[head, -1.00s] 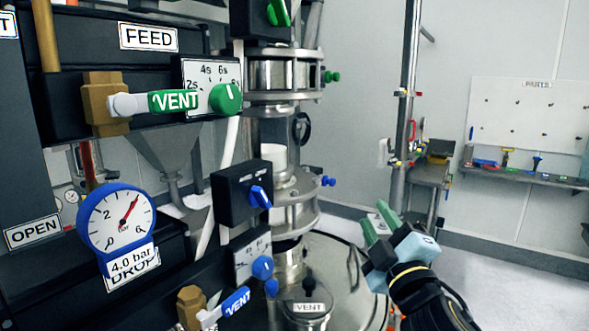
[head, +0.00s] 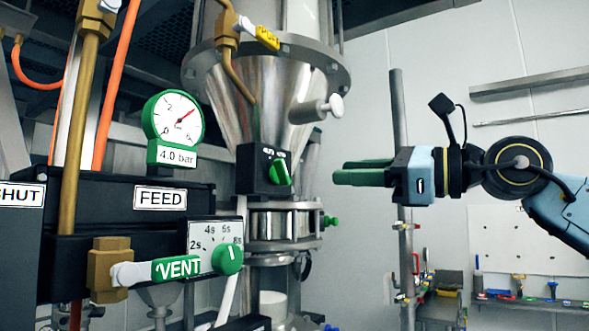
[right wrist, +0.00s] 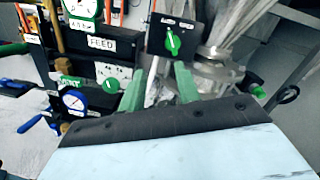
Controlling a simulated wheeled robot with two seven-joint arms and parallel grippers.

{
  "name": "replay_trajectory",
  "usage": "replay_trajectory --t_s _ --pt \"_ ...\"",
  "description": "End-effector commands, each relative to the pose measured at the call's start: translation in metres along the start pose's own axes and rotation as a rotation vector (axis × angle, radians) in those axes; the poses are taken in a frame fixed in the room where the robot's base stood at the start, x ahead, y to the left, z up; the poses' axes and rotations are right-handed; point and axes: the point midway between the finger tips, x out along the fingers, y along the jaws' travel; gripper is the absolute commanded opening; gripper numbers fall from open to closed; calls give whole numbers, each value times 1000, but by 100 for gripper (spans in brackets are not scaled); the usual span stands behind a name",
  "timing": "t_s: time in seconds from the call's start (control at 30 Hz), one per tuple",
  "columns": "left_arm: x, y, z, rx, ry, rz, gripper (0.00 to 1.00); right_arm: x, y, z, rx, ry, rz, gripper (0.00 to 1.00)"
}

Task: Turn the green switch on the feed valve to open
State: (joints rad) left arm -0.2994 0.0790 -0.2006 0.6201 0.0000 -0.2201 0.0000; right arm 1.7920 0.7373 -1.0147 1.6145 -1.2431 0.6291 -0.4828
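The green switch (head: 281,172) is a knob on a black box (head: 256,166) under the steel cone, above the round steel valve body (head: 283,222). The lettering above the switch is too small to read. The knob looks tilted in the head view. In the right wrist view the switch (right wrist: 172,43) stands ahead, beyond the fingertips. My right gripper (head: 336,172) has green fingers pointing left in the head view, to the right of the switch and apart from it. In the right wrist view its fingers (right wrist: 157,80) are spread with nothing between them. My left gripper is not in view.
A green-rimmed gauge (head: 173,117) reading 4.0 bar, the FEED panel (head: 105,200), a green VENT handle (head: 176,268) and a dial plate (head: 212,237) are at left. A steel post (head: 397,140) stands behind my gripper. A parts shelf (head: 535,300) is at lower right.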

Motion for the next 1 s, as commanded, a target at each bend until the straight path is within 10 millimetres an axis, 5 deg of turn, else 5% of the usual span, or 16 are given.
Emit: replay_trajectory --t_s 0.27,0.8,1.0 --pt "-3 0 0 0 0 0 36 -11 -18 12 -107 91 -45 33" --pt "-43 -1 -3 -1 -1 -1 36 91 -22 6 -104 89 -42 33" --pt "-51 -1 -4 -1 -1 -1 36 111 -23 3 -104 88 -45 33"
